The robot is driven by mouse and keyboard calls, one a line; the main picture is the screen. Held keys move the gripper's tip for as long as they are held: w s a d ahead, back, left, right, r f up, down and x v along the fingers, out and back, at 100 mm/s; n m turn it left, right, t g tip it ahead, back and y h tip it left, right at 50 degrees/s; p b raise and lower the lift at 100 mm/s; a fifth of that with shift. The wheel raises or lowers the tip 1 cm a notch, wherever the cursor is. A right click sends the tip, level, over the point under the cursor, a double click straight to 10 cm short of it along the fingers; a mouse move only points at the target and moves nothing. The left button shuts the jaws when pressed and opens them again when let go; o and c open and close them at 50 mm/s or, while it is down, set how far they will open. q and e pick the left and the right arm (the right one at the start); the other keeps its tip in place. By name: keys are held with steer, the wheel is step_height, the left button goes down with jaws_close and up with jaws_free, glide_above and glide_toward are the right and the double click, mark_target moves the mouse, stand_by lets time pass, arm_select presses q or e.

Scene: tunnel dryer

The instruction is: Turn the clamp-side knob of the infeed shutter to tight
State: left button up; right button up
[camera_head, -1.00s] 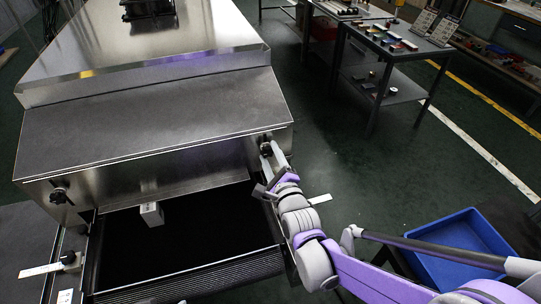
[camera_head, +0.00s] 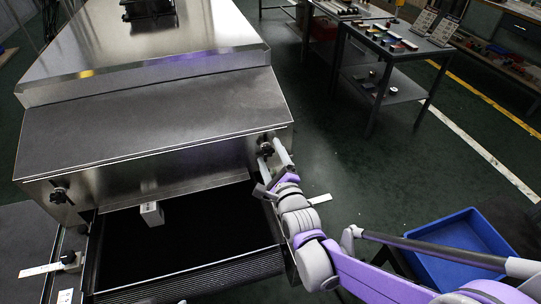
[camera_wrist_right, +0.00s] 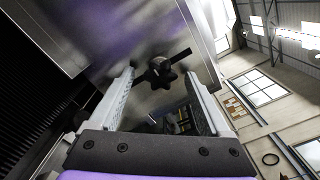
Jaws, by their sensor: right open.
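The infeed shutter's front panel (camera_head: 195,166) is bare metal with a black star knob near each end. The right knob (camera_head: 267,150) is by my right gripper (camera_head: 273,162); the left knob (camera_head: 59,194) stands free. I cannot tell from a label which is the clamp-side one. In the right wrist view, the black knob (camera_wrist_right: 163,71) with a dark bar through it sits ahead of and between the fingertips of my open right gripper (camera_wrist_right: 157,82). No finger is seen closed on it. My left gripper is not in view.
Below the panel is a dark belt opening (camera_head: 200,235) with a small white block (camera_head: 151,214) hanging at it. A blue crate (camera_head: 462,250) lies at the lower right. A table with coloured items (camera_head: 390,50) stands at the back right. Green floor between is clear.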

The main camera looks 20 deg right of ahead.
steer(key=s, duration=1)
steer(key=shift+s+d, duration=0.2)
steer(key=shift+s, duration=0.2)
steer(key=shift+p, duration=0.35)
steer(key=s+d+f+n+g+p, duration=0.1)
steer(key=s+n+g+p, duration=0.2)
steer(key=n, duration=0.9)
steer(key=s+d+f+n+g+p, duration=0.1)
steer(key=s+n+g+p, duration=0.3)
steer(key=s+n+g, duration=0.5)
steer(key=s+f+n, duration=0.1)
steer(key=s+n, duration=0.2)
steer(key=n, duration=0.1)
steer(key=shift+s+f+g+h, duration=0.2)
steer(key=shift+s+g+h, duration=0.1)
steer(key=shift+s, duration=0.05)
